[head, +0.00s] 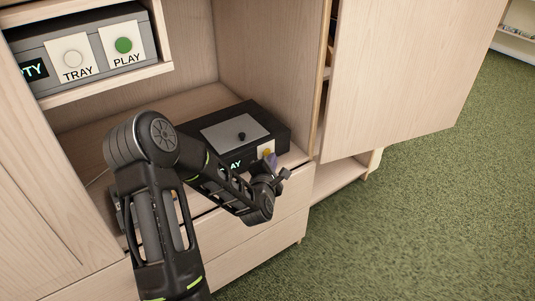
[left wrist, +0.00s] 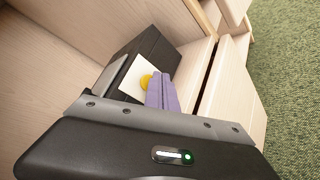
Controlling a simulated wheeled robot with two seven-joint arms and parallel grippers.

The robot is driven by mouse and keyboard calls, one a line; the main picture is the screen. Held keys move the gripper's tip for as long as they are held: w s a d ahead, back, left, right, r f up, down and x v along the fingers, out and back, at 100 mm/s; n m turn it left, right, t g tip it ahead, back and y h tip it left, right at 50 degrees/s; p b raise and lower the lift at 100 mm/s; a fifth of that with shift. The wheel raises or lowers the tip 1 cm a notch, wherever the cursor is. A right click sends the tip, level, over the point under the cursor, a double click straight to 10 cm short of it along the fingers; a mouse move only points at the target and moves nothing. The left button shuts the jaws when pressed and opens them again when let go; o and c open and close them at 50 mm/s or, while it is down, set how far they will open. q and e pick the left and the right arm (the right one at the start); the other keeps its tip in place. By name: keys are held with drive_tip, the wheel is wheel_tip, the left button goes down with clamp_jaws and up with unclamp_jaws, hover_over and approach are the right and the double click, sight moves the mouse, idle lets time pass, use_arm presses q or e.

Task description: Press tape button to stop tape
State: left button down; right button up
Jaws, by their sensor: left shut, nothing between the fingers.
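The tape deck (head: 276,128) is a black box with a grey top panel and a small dark knob, in the lower cabinet opening. Its lit display (head: 233,165) is partly hidden by my left arm, with "AY" readable. The yellow tape button (head: 267,152) sits on a white plate at the deck's right front; it also shows in the left wrist view (left wrist: 145,81). My left gripper (head: 271,161) is shut and empty, its purple fingertips (left wrist: 162,92) at the button. They overlap the button's edge in the wrist view; I cannot tell whether they touch it. My right gripper is out of view.
A grey player (head: 88,48) with a white TRAY button (head: 73,58) and a green PLAY button (head: 124,45) stands on the upper shelf. An open wooden door (head: 410,75) is to the right. Drawers (head: 255,240) lie below the deck. Green carpet is clear at right.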

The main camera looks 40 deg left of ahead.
use_arm(q)
drive_tip(key=shift+a, duration=0.15)
drive_tip(key=shift+w+a, duration=0.1)
drive_tip(key=shift+a, duration=0.2)
idle(0.3)
drive_tip(key=shift+d, duration=0.1)
drive_tip(key=shift+d+b, duration=0.3)
drive_tip(key=s+d, duration=0.2)
drive_tip(key=d, duration=0.3)
drive_tip(key=shift+d+b, duration=0.3)
drive_tip(key=shift+d, duration=0.1)
idle(0.9)
